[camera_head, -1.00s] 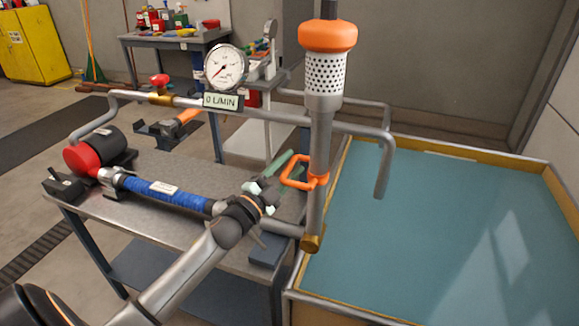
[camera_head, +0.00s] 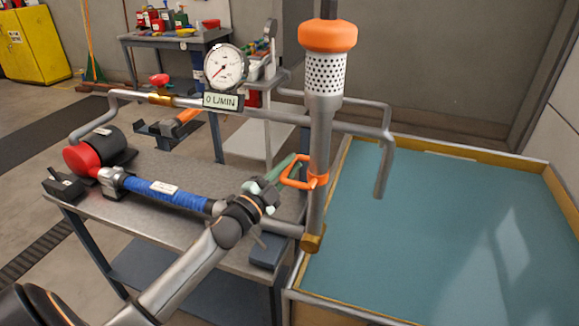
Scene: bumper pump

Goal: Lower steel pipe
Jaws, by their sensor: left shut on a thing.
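The steel pipe (camera_head: 318,149) stands upright at the corner of the water tank. It has a perforated strainer (camera_head: 325,74) and an orange cap (camera_head: 327,36) on top, and a brass fitting (camera_head: 312,243) at its lower end. An orange loop handle (camera_head: 290,173) sticks out from the pipe's left side. My left gripper (camera_head: 283,175) is at this handle, shut on it, with its greenish fingers close together. The exact contact is partly hidden by the gripper. My right gripper is not in view.
The tank (camera_head: 440,230) of blue-green water fills the right side. A metal bench (camera_head: 160,215) carries a red and black pump motor (camera_head: 90,155) and a blue hose (camera_head: 165,193). A horizontal pipe with a gauge (camera_head: 225,66) reading 0 L/MIN crosses behind the steel pipe.

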